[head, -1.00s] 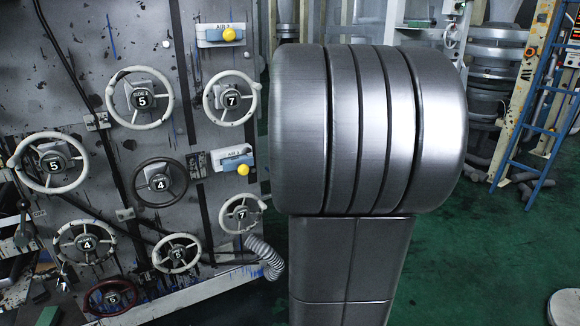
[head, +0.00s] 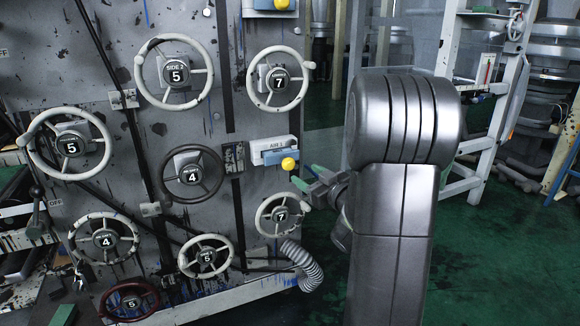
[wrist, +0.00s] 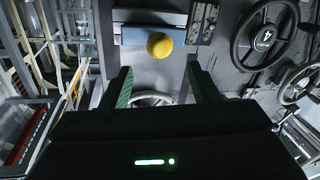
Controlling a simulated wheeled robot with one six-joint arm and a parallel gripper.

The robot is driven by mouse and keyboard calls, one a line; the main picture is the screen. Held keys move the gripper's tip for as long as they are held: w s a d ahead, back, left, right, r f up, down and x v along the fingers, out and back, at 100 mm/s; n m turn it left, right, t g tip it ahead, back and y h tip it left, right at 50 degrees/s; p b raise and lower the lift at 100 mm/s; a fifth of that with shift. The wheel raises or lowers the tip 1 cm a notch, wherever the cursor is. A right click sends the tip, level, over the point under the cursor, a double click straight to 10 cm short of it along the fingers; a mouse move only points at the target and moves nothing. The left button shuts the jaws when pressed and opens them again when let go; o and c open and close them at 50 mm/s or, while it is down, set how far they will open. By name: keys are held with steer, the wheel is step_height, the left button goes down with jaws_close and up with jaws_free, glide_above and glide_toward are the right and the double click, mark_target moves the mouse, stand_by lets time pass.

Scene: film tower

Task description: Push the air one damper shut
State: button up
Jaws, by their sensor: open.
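The air damper is a white and blue slide block (head: 268,150) with a yellow ball knob (head: 289,164) at its right end in the head view. Its label starts with AIR; the number is too small to be sure of. My gripper (head: 314,186) is just below and right of the knob in the head view, apart from it, partly hidden by my arm. In the wrist view my gripper (wrist: 164,88) is open and empty, its two green-lined fingers spread. The yellow knob (wrist: 159,45) lies ahead, roughly centred between them, with the blue block edge (wrist: 140,36) behind it.
A second damper's yellow knob (head: 282,4) is at the top edge. Several handwheels surround the block; a white one (head: 283,215) is close below, a dark one (head: 192,174) to the left. A ribbed hose (head: 303,264) hangs lower. Green floor (head: 480,240) is open at right.

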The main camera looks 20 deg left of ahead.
mark_target(284, 157)
steer(key=b+x, duration=0.1)
steer(key=x, duration=0.8)
steer(key=shift+w+a+f+b, duration=0.1)
steer(key=shift+w+a+b, duration=0.1)
steer(key=shift+a+b, duration=0.2)
steer(key=shift+c, duration=0.2)
jaws_close()
steer(key=shift+w+p+x, duration=0.15)
steer(key=shift+p+x, duration=0.1)
steer(key=shift+x, duration=0.65)
steer(key=shift+w+p+x, duration=0.2)
steer(key=shift+p+x, duration=0.05)
steer(key=shift+x, duration=0.65)
steer(key=shift+d, duration=0.2)
steer(key=shift+o, duration=0.2)
jaws_free()
steer(key=shift+d, duration=0.1)
steer(key=p+v, duration=0.2)
steer(key=v, duration=1.1)
steer(key=shift+s+d+p, duration=0.25)
steer(key=shift+d+p, duration=0.05)
